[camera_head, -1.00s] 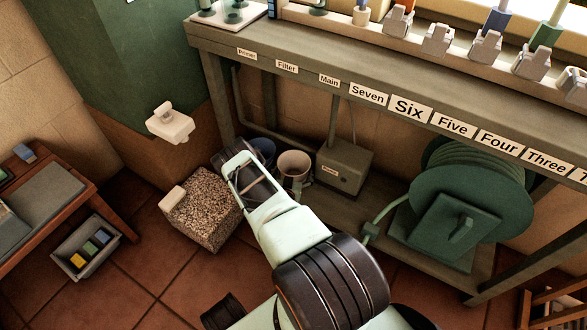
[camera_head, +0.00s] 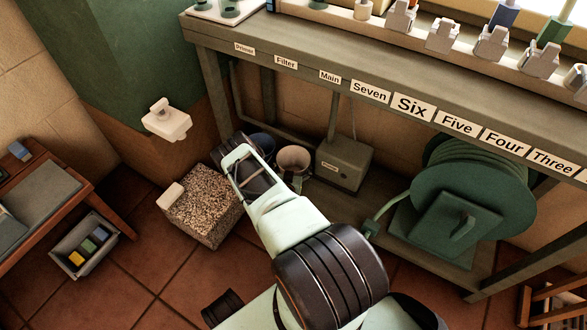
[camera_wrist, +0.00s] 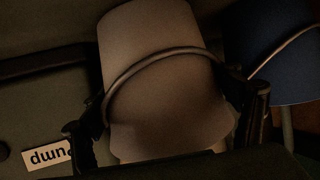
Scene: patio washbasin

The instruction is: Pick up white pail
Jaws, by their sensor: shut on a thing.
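The white pail (camera_head: 293,158) stands on the low shelf under the bench, between a blue pail and a grey box; my arm partly covers it in the head view. In the wrist view the pail (camera_wrist: 160,45) fills the middle, its thin curved handle arching across its side. My gripper (camera_wrist: 167,118) has one dark finger on each side of the pail and is shut on it. The finger contacts are too dark to make out clearly. In the head view the fingers are hidden behind my arm.
The blue pail (camera_head: 262,142) stands close on the left of the white one; it also shows in the wrist view (camera_wrist: 275,60). The grey box (camera_head: 345,160) is close on the right. The bench top (camera_head: 300,55) overhangs. A speckled block (camera_head: 205,205) stands in front left.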

